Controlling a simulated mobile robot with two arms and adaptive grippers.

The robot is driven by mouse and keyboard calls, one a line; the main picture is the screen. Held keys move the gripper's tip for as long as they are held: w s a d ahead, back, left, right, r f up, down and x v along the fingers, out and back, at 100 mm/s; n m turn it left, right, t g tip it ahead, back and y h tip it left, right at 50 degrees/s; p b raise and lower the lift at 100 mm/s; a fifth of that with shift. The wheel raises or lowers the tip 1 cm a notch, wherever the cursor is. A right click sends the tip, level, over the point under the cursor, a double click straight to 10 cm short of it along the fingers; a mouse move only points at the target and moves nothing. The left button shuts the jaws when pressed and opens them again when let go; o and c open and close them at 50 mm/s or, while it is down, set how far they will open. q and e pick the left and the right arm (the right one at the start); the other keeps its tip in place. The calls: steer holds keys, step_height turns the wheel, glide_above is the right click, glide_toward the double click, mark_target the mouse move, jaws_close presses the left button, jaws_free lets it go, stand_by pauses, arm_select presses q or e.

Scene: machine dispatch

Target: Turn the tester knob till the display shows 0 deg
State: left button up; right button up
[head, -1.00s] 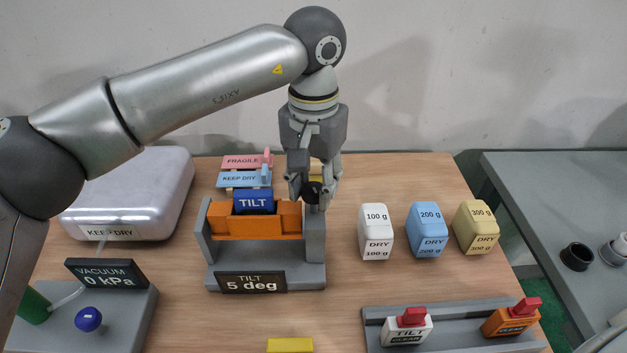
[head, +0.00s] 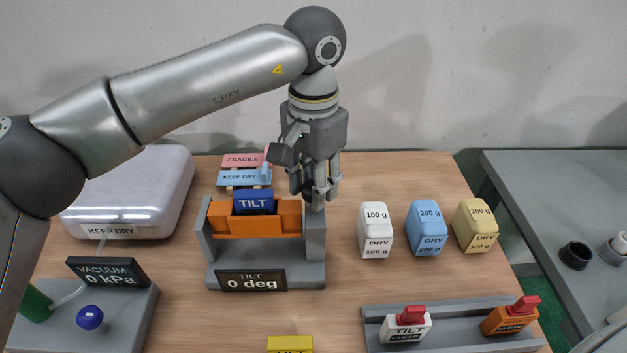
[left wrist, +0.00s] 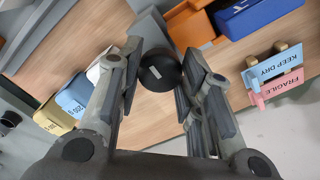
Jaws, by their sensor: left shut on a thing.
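The tilt tester (head: 222,276) stands in the middle of the table, and its display (head: 251,281) reads "TILT 0 deg". Its orange cradle (head: 255,224) looks level and holds a blue block labelled TILT (head: 254,203). My left gripper (head: 316,198) points down at the top of the tester's right post. In the left wrist view the round black knob (left wrist: 160,71) with a white mark sits between the two fingers (left wrist: 157,82), which are shut on it. In the head view the gripper hides the knob. My right gripper is in neither view.
White, blue and yellow weights, the white one (head: 375,231) nearest, stand right of the tester. A vacuum unit (head: 110,320) is at front left, a grey case (head: 130,190) behind it. FRAGILE and KEEP DRY tags (head: 245,177) lie behind the tester. A tray (head: 455,325) is at front right.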

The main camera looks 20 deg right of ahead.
arm_select(q)
steer(key=shift+r, duration=0.15)
steer(key=o, duration=1)
steer(key=shift+o, duration=0.2)
step_height(320, 180, up, 12)
